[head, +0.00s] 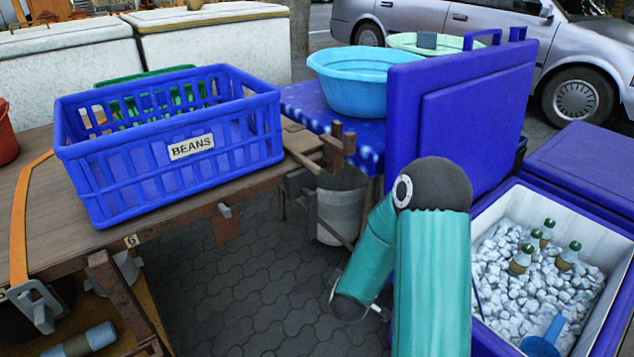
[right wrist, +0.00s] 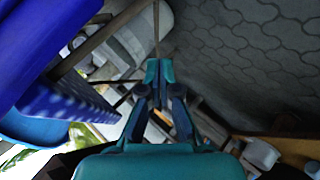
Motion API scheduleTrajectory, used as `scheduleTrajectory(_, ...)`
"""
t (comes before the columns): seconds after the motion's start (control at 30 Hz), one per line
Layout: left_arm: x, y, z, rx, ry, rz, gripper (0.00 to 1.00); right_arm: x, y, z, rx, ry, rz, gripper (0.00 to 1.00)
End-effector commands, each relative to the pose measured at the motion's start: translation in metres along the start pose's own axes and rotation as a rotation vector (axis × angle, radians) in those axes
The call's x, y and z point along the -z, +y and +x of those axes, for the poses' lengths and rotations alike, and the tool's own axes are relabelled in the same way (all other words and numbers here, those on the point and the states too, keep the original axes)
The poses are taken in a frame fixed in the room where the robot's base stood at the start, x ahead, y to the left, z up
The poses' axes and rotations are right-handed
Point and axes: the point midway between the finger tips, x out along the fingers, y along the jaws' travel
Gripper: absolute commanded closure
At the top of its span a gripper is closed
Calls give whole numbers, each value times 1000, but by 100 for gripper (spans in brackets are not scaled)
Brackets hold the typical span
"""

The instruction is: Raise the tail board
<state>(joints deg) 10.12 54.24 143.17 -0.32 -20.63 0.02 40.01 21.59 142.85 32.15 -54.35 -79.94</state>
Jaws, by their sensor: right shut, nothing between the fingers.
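I cannot tell for sure which part is the tail board. In the head view a wooden table (head: 30,215) has a small brown board (head: 226,230) hanging below its edge, with a grey catch above it. Wooden pieces (head: 337,150) stick out at the table's right end. My right arm reaches in at lower centre, and its fingers are hidden in the head view. In the right wrist view my right gripper (right wrist: 160,72) is shut and empty, with paving and wooden bars beyond it. My left gripper is not in view.
A blue crate marked BEANS (head: 175,190) stands on the table. A light blue basin (head: 362,85) is behind. Paving (head: 245,285) is clear between table and cooler.

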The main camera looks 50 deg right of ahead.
Motion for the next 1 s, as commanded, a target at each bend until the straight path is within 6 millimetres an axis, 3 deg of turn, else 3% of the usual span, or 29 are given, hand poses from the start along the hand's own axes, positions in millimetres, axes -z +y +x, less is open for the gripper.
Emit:
scheduleTrajectory(0.1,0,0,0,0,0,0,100,-34,-58,-11,251,-192,313,100)
scheduleTrajectory(0.23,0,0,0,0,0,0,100,-50,-118,-43,497,-433,700,100)
scheduleTrajectory(0.33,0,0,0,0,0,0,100,-42,-155,-76,669,-624,1017,100)
scheduleTrajectory(0.43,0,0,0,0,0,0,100,-16,-178,-110,837,-812,1341,100)
scheduleTrajectory(0.53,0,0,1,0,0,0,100,25,-182,-140,1013,-985,1666,100)
scheduleTrajectory(0.6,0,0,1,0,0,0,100,59,-172,-156,1149,-1092,1890,100)
scheduleTrajectory(0.67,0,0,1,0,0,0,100,88,-154,-165,1279,-1167,2076,100)
scheduleTrajectory(0.77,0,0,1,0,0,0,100,131,-106,-172,1537,-1247,2362,100)
scheduleTrajectory(0.8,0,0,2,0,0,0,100,144,-81,-173,-1574,1190,-2342,100)
scheduleTrajectory(0.9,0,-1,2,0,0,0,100,162,-13,-170,-1543,929,-2091,100)
scheduleTrajectory(1.0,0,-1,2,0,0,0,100,157,56,-163,-1546,659,-1919,100)
